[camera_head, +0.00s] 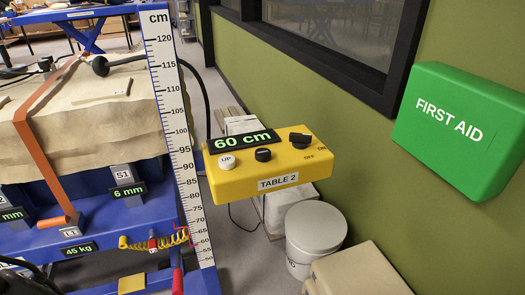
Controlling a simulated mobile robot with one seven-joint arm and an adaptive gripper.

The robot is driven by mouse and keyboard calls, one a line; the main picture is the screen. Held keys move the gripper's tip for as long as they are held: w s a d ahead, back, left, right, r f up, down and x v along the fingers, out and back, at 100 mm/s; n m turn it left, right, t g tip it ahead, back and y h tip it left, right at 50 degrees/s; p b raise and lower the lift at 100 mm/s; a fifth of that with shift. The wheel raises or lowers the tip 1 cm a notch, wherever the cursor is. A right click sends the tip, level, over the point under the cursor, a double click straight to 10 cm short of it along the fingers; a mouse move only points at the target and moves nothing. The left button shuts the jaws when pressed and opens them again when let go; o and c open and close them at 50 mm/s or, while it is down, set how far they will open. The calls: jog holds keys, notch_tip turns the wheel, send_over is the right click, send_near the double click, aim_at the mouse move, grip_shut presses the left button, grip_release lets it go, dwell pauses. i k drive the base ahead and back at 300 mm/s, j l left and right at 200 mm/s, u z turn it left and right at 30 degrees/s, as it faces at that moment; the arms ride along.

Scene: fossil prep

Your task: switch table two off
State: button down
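A yellow control box (265,190) labelled TABLE 2 stands in the middle of the view, in front of the green wall. Its display (231,141) reads 60 cm. On its top are a white UP button (227,162), a black button (263,155) and a black rotary switch (300,140) at the right end. ON and OFF are printed beside the switch; its handle looks turned toward ON, but it is too small to be sure. The blue lift table (110,235) to the left bears a large wrapped block (75,120).
A height scale (172,110) stands upright just left of the box. A green first aid box (460,130) juts from the wall at right. A white lidded bucket (315,228) and a beige case (360,272) are on the floor below. Grey floor is open behind the box.

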aim_at(299, 140)
jog(key=i+j+z, duration=0.1)
jog(key=z, duration=0.15)
jog(key=i+j+z, duration=0.45)
jog(key=i+j, duration=0.05)
jog(key=i, duration=0.05)
